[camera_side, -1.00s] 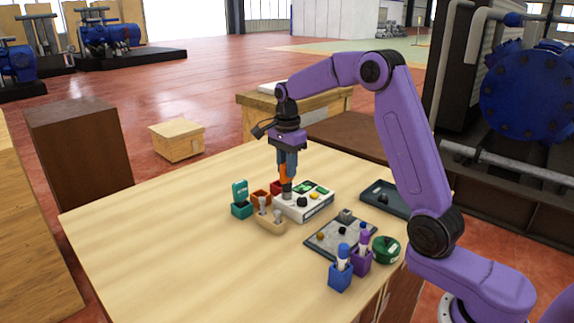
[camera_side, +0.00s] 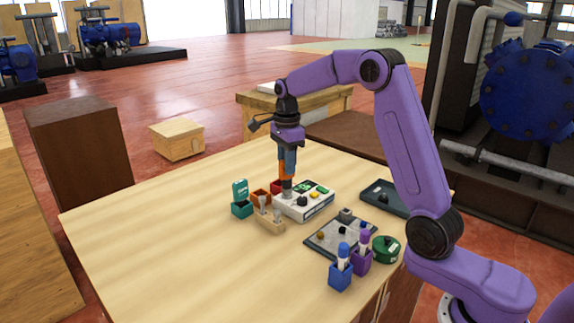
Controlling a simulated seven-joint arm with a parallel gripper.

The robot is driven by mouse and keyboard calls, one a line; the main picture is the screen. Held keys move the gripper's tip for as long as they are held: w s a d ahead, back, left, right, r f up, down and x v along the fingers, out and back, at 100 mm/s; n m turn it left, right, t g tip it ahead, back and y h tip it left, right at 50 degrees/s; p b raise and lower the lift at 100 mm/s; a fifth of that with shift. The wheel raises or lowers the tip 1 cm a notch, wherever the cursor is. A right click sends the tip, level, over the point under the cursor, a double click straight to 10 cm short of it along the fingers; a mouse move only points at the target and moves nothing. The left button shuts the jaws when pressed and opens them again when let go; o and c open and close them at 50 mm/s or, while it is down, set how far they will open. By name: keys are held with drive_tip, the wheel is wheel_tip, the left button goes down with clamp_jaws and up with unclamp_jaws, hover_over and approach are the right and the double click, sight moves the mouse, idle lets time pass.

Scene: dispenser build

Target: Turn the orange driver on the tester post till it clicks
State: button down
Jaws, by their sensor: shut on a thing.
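My gripper (camera_side: 287,168) points straight down and is shut on the orange driver (camera_side: 284,172). The driver stands upright, partly covered by the fingers. Its grey lower end (camera_side: 287,186) meets the left part of the white tester box (camera_side: 318,208). The post under the driver is hidden, so I cannot tell how it is seated. The tester has a green display (camera_side: 302,187), a dark knob (camera_side: 302,200) and a yellow button (camera_side: 314,195) on top.
A grey board (camera_side: 340,250), blue cup (camera_side: 340,277), purple cup (camera_side: 362,262), green round container (camera_side: 386,248) and dark tray (camera_side: 380,196) are right. The front left table is clear.

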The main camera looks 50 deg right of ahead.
drive_tip(key=shift+r, duration=1.85)
